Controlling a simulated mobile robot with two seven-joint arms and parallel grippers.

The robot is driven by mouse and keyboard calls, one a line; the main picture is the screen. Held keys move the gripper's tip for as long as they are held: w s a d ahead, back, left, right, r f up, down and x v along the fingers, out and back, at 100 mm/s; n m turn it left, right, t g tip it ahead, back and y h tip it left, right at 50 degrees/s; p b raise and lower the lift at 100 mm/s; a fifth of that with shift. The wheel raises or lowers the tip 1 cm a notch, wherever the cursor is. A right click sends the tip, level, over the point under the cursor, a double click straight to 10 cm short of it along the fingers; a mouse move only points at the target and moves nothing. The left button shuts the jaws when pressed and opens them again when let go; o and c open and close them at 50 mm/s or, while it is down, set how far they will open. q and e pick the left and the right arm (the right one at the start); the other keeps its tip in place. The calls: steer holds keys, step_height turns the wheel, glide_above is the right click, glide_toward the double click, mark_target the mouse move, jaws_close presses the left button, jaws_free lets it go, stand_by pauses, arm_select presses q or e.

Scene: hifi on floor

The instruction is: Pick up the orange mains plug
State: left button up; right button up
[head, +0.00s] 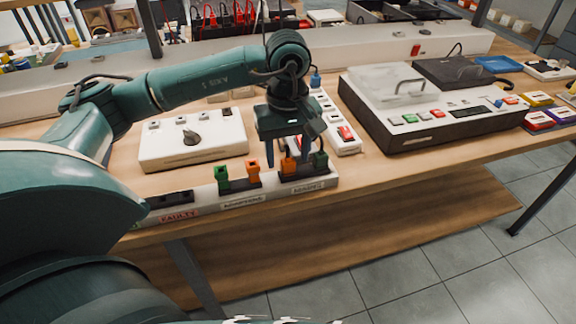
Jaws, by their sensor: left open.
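Two orange plugs stand in the labelled rack (205,207) along the bench's front edge. One orange plug (254,175) is in the middle section, beside a green plug (222,178). The other orange plug (288,166) is in the right section, beside a dark green plug (320,160). My left gripper (288,157) points down over the right section, open, its fingers either side of the right-hand orange plug in the picture. Its upper part is hidden by the gripper, and I cannot tell whether the fingers touch it. My right gripper is not in view.
A white box with a knob (193,152) sits behind the rack. A white power strip (340,133) is right of the gripper. A large white and black appliance (430,118) stands further right. The rack's left section is labelled "FAULTY". Bare wood lies along the front right edge.

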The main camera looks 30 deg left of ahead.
mark_target(288, 169)
arm_select(q)
steer(key=shift+f, duration=1.25)
steer(key=shift+c, duration=0.5)
steer(key=c, duration=0.9)
